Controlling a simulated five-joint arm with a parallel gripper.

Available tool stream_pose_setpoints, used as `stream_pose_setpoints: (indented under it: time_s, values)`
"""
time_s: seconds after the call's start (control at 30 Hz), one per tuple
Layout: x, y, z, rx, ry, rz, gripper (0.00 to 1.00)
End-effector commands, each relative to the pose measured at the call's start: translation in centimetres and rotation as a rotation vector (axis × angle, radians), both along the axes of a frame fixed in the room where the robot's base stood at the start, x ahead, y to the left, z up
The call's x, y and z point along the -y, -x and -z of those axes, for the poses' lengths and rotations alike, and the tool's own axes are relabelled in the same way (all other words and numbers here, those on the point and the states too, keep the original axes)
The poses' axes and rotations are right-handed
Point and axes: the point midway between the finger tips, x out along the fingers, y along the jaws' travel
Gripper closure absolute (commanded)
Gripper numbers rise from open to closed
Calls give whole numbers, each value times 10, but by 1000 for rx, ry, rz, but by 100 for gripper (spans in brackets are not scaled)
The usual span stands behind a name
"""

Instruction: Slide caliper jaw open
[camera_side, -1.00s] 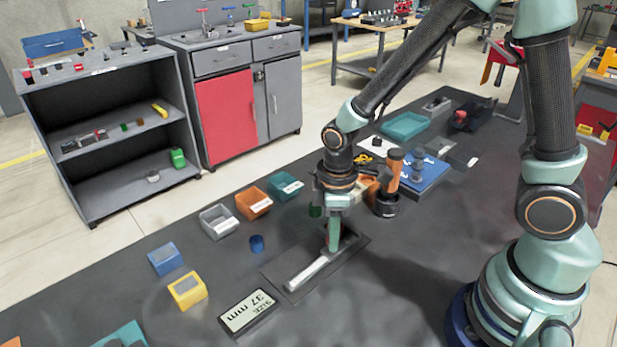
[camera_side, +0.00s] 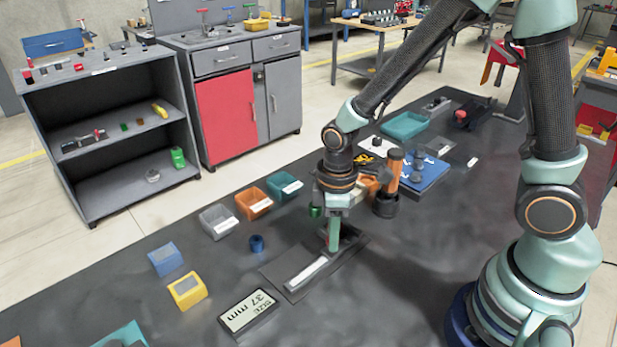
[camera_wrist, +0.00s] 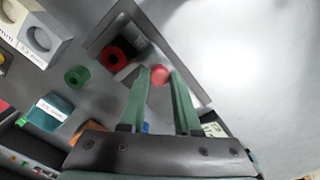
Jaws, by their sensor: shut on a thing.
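The caliper (camera_side: 307,272) shows as a long silver bar on a dark plate (camera_side: 334,269), with a darker part at its far end. My gripper (camera_side: 333,248) points down over that far end in the side view. In the wrist view, my gripper (camera_wrist: 160,72) has its two green fingers on either side of a red round knob (camera_wrist: 160,77) and is shut on it. The fingers hide part of the caliper, and I cannot make out the jaw gap.
A display block (camera_side: 248,311) reading "SIZE 37 mm" lies in front. A blue ring (camera_side: 257,243) and grey (camera_side: 218,222), orange (camera_side: 254,203) and teal (camera_side: 285,186) bins stand left. An orange-handled tool (camera_side: 392,172) stands close behind my gripper. The front right table is clear.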

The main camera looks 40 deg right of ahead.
Motion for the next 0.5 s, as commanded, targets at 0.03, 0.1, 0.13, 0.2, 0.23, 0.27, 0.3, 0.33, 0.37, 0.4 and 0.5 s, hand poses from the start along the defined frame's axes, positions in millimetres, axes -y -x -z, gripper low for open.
stream_pose_setpoints:
  time_s: [0.03, 0.1, 0.13, 0.2, 0.23, 0.27, 0.3, 0.33, 0.37, 0.4, 0.5]
  values:
    - [0, 0, -1, -2, 1, 0, 100]
    - [0, 0, -1, -2, 1, -1, 100]
    - [-1, 0, -1, -2, 1, -1, 100]
    - [-4, 0, -1, -2, 1, -3, 100]
    - [-7, 0, -1, -2, 1, -3, 100]
    - [-10, 0, -1, -2, 1, -3, 100]
    - [-15, 0, -1, -1, 0, -5, 100]
    - [-19, 0, -1, -1, 1, -5, 100]
    - [-23, 0, -1, 0, 0, -5, 100]
    - [-27, 0, -1, 0, 0, -5, 100]
    - [-31, 0, -1, 0, 0, -1, 100]
